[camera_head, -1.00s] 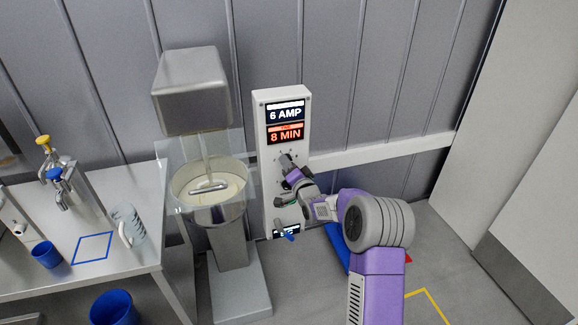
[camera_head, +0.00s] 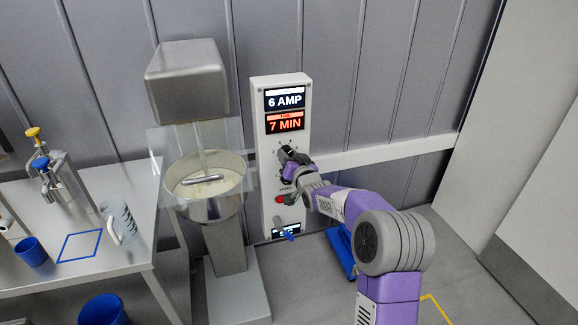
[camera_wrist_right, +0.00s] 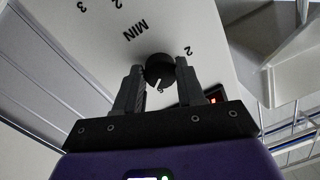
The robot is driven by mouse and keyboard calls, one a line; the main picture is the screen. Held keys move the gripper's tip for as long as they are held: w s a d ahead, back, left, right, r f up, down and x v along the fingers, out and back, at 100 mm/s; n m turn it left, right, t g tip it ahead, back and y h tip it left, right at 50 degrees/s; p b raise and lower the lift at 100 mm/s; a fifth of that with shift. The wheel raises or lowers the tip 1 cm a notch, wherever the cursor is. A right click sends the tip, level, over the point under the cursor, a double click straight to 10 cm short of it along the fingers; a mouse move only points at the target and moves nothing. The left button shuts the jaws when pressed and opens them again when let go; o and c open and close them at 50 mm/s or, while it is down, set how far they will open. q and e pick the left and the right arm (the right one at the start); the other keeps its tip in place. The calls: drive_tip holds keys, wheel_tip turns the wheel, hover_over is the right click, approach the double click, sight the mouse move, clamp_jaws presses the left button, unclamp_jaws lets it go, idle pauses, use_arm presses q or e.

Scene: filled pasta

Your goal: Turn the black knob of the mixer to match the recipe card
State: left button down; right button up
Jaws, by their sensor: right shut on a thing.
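The mixer (camera_head: 187,85) stands at the wall with a bowl (camera_head: 203,204) of pale mix under its head. Its white control panel (camera_head: 264,180) shows 6 AMP on the upper display and 7 MIN on the orange display (camera_head: 285,122). The black knob (camera_wrist_right: 159,67), with a white pointer mark and "MIN" printed beside it, is between my right gripper's fingers (camera_wrist_right: 160,75) in the right wrist view. My right gripper (camera_head: 290,158) is shut on it and hides most of it in the head view. I see no left gripper. No recipe card is clearly readable.
A red button (camera_head: 281,199) and a lever with a blue tip (camera_head: 287,235) sit low on the panel. A steel table (camera_head: 130,190) at left holds a clear jug (camera_head: 117,219), a blue cup (camera_head: 31,252) and pump dispensers (camera_head: 50,170). A blue item lies behind my right arm.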

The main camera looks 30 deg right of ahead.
drive_tip(key=n+h+b, duration=0.1)
drive_tip(key=n+b, duration=0.5)
drive_tip(key=n, duration=0.1)
drive_tip(key=n+h+b, duration=0.1)
drive_tip(key=n+b, duration=0.4)
drive_tip(key=n, duration=0.3)
drive_tip(key=shift+r+g+b, duration=0.15)
drive_tip(key=shift+g+b, duration=0.15)
drive_tip(key=shift+b, duration=0.1)
drive_tip(key=shift+n, duration=0.3)
drive_tip(key=o, duration=1)
drive_tip(key=shift+o, duration=0.2)
